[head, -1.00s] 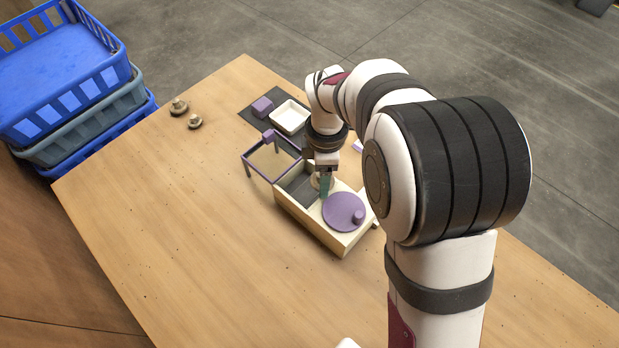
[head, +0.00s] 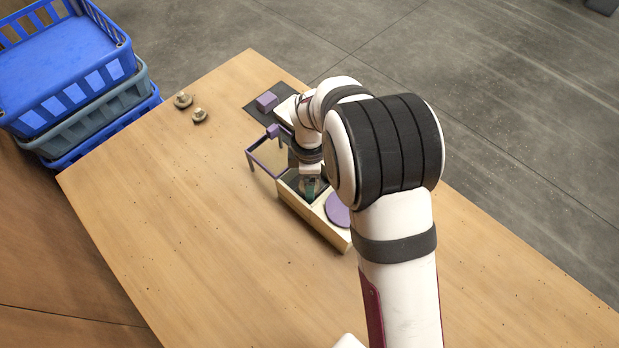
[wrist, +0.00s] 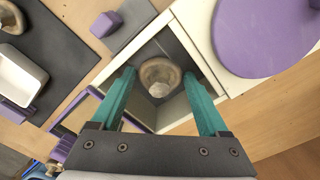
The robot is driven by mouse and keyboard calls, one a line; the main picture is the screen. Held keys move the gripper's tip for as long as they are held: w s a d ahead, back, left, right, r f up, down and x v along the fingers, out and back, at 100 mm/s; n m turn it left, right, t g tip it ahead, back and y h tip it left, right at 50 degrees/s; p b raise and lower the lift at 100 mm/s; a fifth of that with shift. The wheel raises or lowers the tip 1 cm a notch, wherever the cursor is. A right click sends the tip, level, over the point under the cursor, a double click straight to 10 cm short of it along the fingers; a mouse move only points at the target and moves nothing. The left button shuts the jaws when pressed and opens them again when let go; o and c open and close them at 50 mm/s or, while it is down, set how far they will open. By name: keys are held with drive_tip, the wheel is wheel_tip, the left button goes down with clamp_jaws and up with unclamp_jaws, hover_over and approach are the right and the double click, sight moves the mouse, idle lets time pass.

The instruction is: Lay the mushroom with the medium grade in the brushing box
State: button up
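A brown-capped mushroom (wrist: 158,72) with a pale stem lies stem up in the dark-floored compartment of the pale box (wrist: 180,122), as the wrist view shows. My gripper (wrist: 159,82) has its two teal fingers spread, one on each side of the mushroom, with gaps between them and it. In the head view my gripper (head: 312,187) is at the box's dark compartment, and my arm covers much of the box (head: 308,216). The mushroom cannot be made out there. A purple disc (head: 338,208) sits on the other part of the box.
Two mushrooms, one (head: 183,100) and another (head: 199,117), stand on the table near the crates (head: 70,85). Another mushroom (wrist: 12,18) and a white tray (wrist: 20,78) are on a dark mat. A purple frame (head: 268,155) stands beside the box. The left table area is clear.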

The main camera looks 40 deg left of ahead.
wheel_tip(320, 180, up, 12)
drive_tip(key=r, duration=0.1)
drive_tip(key=w+d+r+m, duration=0.1)
drive_tip(key=d+r+m, duration=0.2)
drive_tip(key=d+m, duration=0.45)
drive_tip(key=w+d+r+m, duration=0.1)
drive_tip(key=d+r+m, duration=0.25)
drive_tip(key=d, duration=0.65)
drive_tip(key=s+d+f+m+y, duration=0.1)
drive_tip(key=s+d+m, duration=1.2)
drive_tip(key=m, duration=0.8)
drive_tip(key=d, duration=0.3)
drive_tip(key=shift+f+m+y, duration=0.3)
drive_tip(key=shift+y, duration=0.1)
